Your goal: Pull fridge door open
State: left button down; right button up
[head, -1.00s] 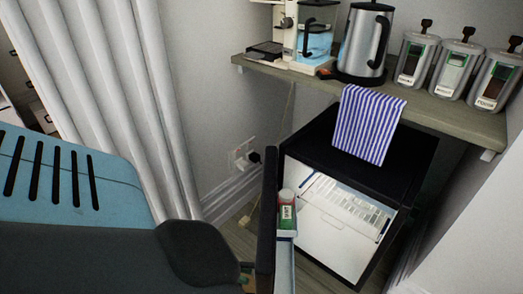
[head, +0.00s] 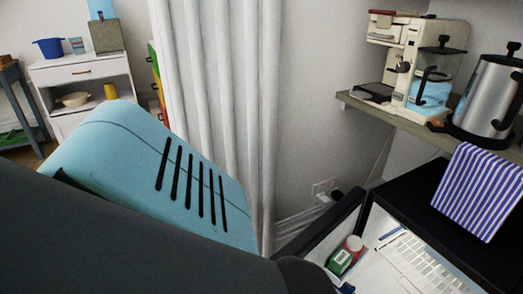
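The small black fridge (head: 402,200) stands at the lower right, under a shelf. Its door (head: 330,226) stands open on the left side, swung away from the lit white interior (head: 385,272). A green and white container with a red top (head: 341,262) sits on the inner side of the door. My arm fills the lower left and hides part of the door's lower end. Neither gripper is in view, so I cannot tell whether one touches the door.
A striped towel (head: 478,190) hangs over the fridge top. The wall shelf (head: 400,120) above holds a coffee machine (head: 412,50) and a kettle (head: 487,95). A white curtain (head: 215,100) hangs left of the fridge. A white cabinet (head: 80,72) stands at the far left.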

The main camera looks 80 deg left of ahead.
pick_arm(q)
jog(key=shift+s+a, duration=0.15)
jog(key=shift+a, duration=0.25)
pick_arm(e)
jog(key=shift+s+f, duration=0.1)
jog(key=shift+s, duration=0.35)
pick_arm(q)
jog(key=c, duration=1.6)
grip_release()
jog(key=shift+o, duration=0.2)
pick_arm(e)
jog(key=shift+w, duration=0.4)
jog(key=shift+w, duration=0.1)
